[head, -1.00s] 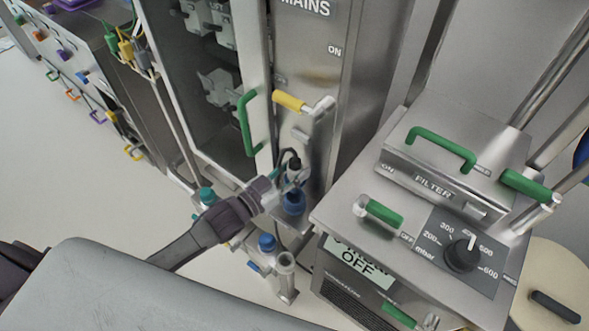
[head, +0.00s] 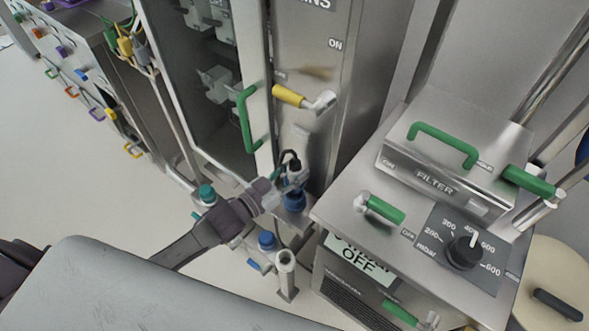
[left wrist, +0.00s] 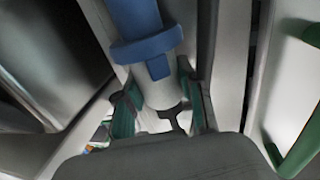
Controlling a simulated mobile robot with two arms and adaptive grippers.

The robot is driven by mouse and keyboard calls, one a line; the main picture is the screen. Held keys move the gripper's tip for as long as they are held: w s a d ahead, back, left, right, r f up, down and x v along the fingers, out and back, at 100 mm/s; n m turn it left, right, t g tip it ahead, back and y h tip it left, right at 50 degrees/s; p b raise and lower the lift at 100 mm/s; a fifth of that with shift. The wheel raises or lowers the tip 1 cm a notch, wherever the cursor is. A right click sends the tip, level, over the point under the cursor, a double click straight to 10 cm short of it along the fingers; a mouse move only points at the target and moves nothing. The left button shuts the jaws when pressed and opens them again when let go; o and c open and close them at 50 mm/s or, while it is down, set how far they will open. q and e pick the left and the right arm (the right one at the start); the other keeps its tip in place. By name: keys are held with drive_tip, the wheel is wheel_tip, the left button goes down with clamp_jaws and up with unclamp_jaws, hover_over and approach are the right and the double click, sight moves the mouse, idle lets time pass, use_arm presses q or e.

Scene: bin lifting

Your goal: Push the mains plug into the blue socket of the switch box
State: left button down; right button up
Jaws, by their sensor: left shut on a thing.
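The switch box is the tall steel cabinet marked MAINS (head: 312,110). Its blue socket (head: 295,201) sits low on the front; in the left wrist view a blue collar (left wrist: 146,47) shows at the plug's end. The mains plug (head: 295,174) is pale, with a black cable on top, and stands above the socket in line with it. It also shows in the left wrist view (left wrist: 160,90). My left gripper (head: 281,190) is shut on the plug, its teal finger pads on either side. Plug and socket appear to meet; how deep the plug sits is hidden. My right gripper is out of view.
A yellow-handled switch (head: 288,95) and green door handle (head: 244,120) are above. The filter unit (head: 335,215) stands close on the right. Pipework with a blue cap (head: 267,240) is below my gripper. Open floor (head: 70,190) lies to the left.

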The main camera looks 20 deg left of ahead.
use_arm(q)
drive_tip(key=shift+f, duration=0.4)
drive_tip(key=shift+f, duration=0.1)
drive_tip(key=shift+f+b, duration=0.95)
drive_tip(key=shift+f, duration=0.05)
drive_tip(key=shift+f+b, duration=0.65)
drive_tip(key=shift+f, duration=0.5)
idle(0.8)
drive_tip(key=c, duration=0.6)
unclamp_jaws()
drive_tip(key=shift+s, duration=0.1)
